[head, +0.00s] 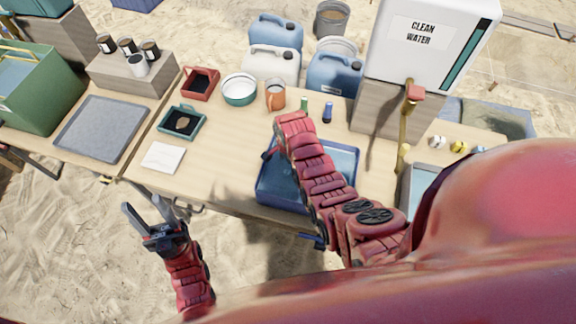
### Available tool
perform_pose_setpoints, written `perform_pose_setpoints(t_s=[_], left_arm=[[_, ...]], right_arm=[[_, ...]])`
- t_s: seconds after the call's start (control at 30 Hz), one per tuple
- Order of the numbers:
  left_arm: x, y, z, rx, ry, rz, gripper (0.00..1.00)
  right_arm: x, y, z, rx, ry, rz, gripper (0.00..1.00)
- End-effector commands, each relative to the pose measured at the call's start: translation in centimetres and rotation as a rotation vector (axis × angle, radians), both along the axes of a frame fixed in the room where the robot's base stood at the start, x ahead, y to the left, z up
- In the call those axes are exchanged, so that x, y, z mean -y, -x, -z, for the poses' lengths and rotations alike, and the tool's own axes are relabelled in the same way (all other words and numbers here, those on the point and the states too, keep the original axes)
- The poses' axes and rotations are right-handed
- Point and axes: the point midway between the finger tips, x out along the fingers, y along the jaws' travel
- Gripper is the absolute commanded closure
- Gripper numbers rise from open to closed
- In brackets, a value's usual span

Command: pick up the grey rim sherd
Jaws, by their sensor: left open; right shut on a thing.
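I cannot make out a grey rim sherd anywhere in the head view. My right gripper (268,153) is mostly hidden behind its own red forearm, over the left edge of the blue basin (264,190). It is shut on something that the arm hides. My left gripper (144,206) is open and empty, in front of the table's near edge. A brown sherd (183,123) lies in the small green tray (165,133).
A red tray (213,73), a green-and-white bowl (239,90) and an orange-brown jug (275,95) stand along the back. A white card (163,158) and a grey tray (102,128) lie left. The water dispenser (425,60) stands right. The table's centre left is clear.

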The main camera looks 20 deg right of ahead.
Motion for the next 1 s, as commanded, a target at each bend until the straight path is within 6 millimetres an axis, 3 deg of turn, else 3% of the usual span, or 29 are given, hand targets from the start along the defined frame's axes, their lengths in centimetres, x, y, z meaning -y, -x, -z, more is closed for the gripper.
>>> perform_pose_setpoints(t_s=[0.17,0.5,0.6,1.0], left_arm=[[0.0,0.0,0.9,0.000,0.000,0.000,0.50],[0.0,0.0,3.1,0.000,0.000,0.000,0.50],[0.0,0.0,1.5,0.000,0.000,0.000,0.50],[0.0,0.0,1.4,0.000,0.000,0.000,0.50]], right_arm=[[0.0,0.0,-1.5,0.005,0.000,0.000,0.64],[0.0,0.0,-6.5,0.003,-0.001,-0.001,0.64],[-0.1,0.0,-8.7,0.003,-0.001,-0.001,0.64],[0.0,0.1,-9.2,0.000,0.000,0.000,0.64]])
